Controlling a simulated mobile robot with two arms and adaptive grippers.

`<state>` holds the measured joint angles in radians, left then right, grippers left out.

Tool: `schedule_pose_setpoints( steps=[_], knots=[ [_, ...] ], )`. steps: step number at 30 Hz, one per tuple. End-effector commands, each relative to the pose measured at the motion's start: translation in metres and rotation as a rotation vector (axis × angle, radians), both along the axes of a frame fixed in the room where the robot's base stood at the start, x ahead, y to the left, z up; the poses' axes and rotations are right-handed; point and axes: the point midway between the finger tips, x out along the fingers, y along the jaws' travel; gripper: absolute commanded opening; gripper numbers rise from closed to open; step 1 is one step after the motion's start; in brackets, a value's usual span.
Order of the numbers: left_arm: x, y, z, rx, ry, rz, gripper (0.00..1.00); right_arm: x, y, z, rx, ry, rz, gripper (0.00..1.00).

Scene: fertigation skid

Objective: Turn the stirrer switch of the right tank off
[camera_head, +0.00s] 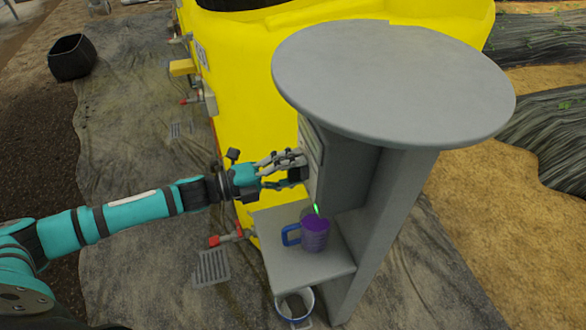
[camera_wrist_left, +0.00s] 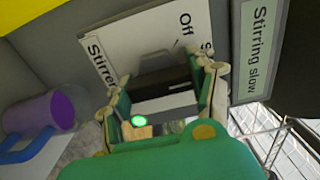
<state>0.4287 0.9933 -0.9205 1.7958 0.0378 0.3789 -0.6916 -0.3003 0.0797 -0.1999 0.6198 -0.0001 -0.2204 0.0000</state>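The stirrer switch (camera_wrist_left: 165,84) is a black knob on a white plate (camera_wrist_left: 118,48) in the left wrist view. "Stirrer" and "Off" are legible on the plate. A separate label (camera_wrist_left: 259,45) reads "Stirring slow". In the head view the switch box (camera_head: 312,155) sits on the side of a grey stand. My left gripper (camera_head: 291,169) is at its front, with its fingers apart on either side of the black knob. Whether they press on it is unclear, and the fingers partly hide it. A green light (camera_wrist_left: 139,121) glows below the knob. My right gripper is not in view.
A grey round top (camera_head: 395,80) overhangs the switch. A purple-filled jug (camera_head: 315,235) with a blue handle stands on the low shelf (camera_head: 290,268), below my gripper. A bucket (camera_head: 294,304) is underneath. A yellow tank (camera_head: 245,90) with red-handled valves stands behind.

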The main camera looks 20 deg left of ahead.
Motion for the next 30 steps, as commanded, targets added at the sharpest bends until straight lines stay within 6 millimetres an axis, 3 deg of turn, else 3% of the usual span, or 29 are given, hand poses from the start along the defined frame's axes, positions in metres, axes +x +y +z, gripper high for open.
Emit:
schedule_pose_setpoints(
  steps=[1,4,17,30],
  knots=[
    [0.0,0.0,-0.001,0.001,0.001,0.0,0.39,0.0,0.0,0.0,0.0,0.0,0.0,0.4],
    [0.0,0.0,-0.001,0.001,0.001,0.0,0.26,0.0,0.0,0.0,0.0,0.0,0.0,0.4],
    [0.0,0.0,0.001,-0.052,0.079,0.0,0.25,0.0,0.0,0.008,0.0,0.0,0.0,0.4],
    [0.0,0.0,0.002,-0.251,0.376,0.001,0.25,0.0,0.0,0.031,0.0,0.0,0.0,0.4]
  ],
)
